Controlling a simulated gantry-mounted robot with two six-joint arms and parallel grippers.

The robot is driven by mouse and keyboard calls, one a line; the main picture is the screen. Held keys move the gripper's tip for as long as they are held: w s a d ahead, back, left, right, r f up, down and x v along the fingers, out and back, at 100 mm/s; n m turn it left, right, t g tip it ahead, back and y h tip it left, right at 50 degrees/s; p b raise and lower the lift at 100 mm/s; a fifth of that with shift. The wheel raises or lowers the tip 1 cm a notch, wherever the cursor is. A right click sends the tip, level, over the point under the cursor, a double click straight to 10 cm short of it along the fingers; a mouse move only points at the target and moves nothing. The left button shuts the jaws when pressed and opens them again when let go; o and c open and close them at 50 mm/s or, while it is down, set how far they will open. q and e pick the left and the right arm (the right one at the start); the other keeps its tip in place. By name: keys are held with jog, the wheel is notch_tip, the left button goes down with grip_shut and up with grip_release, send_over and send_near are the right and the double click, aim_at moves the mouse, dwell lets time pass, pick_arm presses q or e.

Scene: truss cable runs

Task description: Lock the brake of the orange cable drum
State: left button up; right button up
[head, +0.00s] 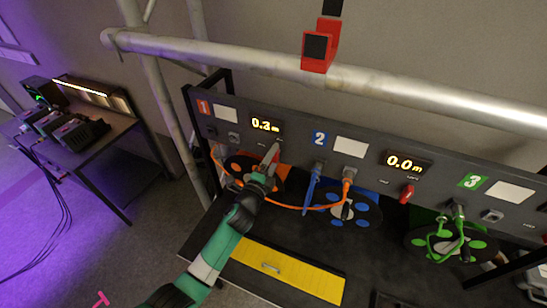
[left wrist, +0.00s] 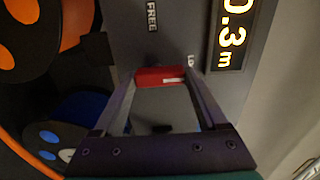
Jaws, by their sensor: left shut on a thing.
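The orange cable drum (head: 236,169) sits under bay 1 of the dark panel, partly hidden by my left gripper. My left gripper (head: 273,152) reaches up to the panel below the 0.3 m display. In the left wrist view its two fingers (left wrist: 162,77) are shut on the red brake lever (left wrist: 160,76), one at each end. The FREE label (left wrist: 152,15) is clear of the lever. My right gripper is not in view.
A blue drum (head: 362,217) and a green drum (head: 420,243) stand to the right. An orange cable (head: 290,206) sags from bay 1 to a plug at bay 2 (head: 348,175), in front of the panel. A pale truss tube (head: 240,56) crosses above.

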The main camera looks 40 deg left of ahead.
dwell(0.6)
pick_arm(q)
jog(key=o, duration=1.3)
jog(key=shift+s, duration=0.1)
jog(key=shift+s+d+r+p, duration=0.1)
jog(key=shift+s+d+p, duration=0.05)
jog(key=shift+s+p, duration=0.2)
jog(key=p+v, duration=0.2)
jog(key=v, duration=0.8)
jog(key=shift+s, duration=0.3)
jog(key=shift+d, duration=0.15)
